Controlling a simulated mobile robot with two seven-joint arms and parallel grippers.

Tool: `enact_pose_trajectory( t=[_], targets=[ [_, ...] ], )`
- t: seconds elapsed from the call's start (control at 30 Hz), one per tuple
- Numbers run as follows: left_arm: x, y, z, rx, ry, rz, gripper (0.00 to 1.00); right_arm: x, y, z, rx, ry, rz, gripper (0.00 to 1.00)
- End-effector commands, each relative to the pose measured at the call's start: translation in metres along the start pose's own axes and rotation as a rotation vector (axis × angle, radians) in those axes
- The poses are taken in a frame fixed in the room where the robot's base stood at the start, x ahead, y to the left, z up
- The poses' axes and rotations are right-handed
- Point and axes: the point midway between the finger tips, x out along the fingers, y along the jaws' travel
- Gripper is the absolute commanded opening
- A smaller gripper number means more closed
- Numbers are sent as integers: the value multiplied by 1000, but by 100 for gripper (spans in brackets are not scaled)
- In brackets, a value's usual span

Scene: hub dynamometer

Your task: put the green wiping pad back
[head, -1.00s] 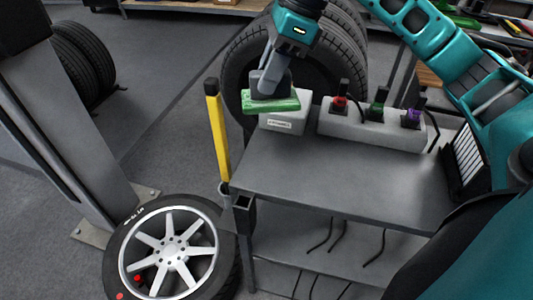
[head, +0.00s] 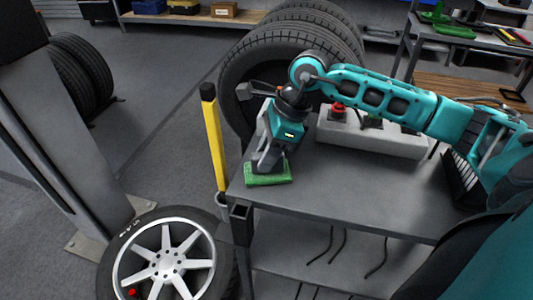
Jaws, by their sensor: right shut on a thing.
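The green wiping pad (head: 268,176) is at the left end of the grey cart top (head: 340,185). My right gripper (head: 266,162) points down and is shut on the pad from above. The pad lies flat, on the cart top or just above it; I cannot tell if it touches. My left gripper is not in view.
A pale block with red, green and other plugs (head: 370,135) stands along the cart's back edge. A yellow post (head: 214,145) rises beside the cart's left corner. A wheel (head: 168,262) lies on the floor at lower left. The cart's front middle is clear.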

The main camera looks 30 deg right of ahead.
Motion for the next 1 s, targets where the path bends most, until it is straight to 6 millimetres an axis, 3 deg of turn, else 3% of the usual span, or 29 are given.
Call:
enact_pose_trajectory(
  t=[0.3,0.33,0.57,0.87,1.0],
  targets=[
    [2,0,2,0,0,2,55,3,0,-1,-1,-1,-1,1],
    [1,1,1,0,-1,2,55,2,0,-1,-1,0,-1,32],
    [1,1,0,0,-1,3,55,1,0,0,-1,0,-1,54],
    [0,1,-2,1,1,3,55,-2,0,1,-1,0,-1,55],
    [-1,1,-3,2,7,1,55,-18,-1,0,-1,0,-5,55]
  ],
)
